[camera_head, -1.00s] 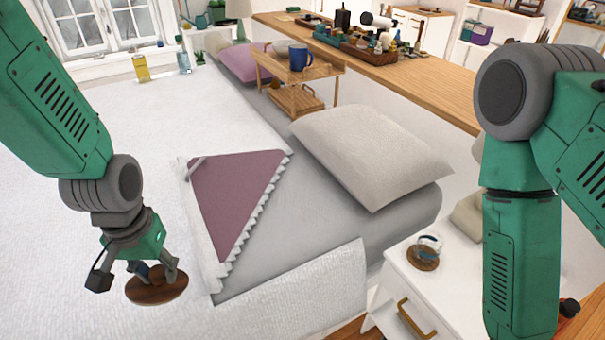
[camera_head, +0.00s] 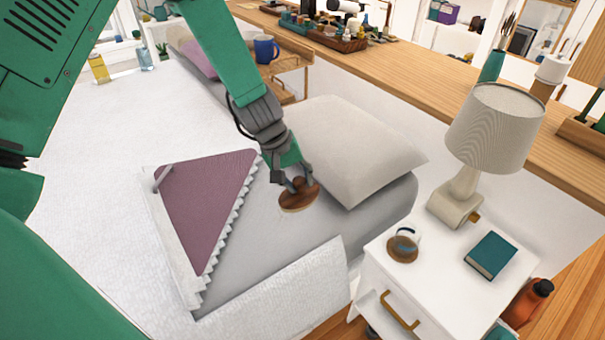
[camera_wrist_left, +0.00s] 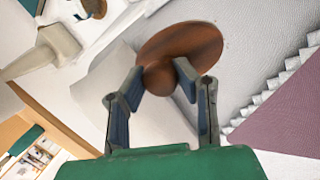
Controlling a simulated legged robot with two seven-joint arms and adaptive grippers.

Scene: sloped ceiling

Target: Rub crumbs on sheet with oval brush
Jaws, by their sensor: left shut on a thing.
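The oval brush (camera_head: 297,198) has a dark brown wooden body with a round knob. My left gripper (camera_head: 294,183) is shut on the knob, and the brush is over the grey sheet (camera_head: 260,235) just left of the pillow. In the left wrist view the brush (camera_wrist_left: 195,45) is between the two fingers (camera_wrist_left: 158,80), its oval body beyond them. I cannot tell whether its underside touches the sheet. My right gripper is not in view.
A beige pillow (camera_head: 350,150) lies close on the right. A mauve folded blanket (camera_head: 205,200) with a ruffled edge lies left of the brush. A white nightstand (camera_head: 430,285) with a lamp (camera_head: 495,130), book (camera_head: 490,255) and glass stands at the right.

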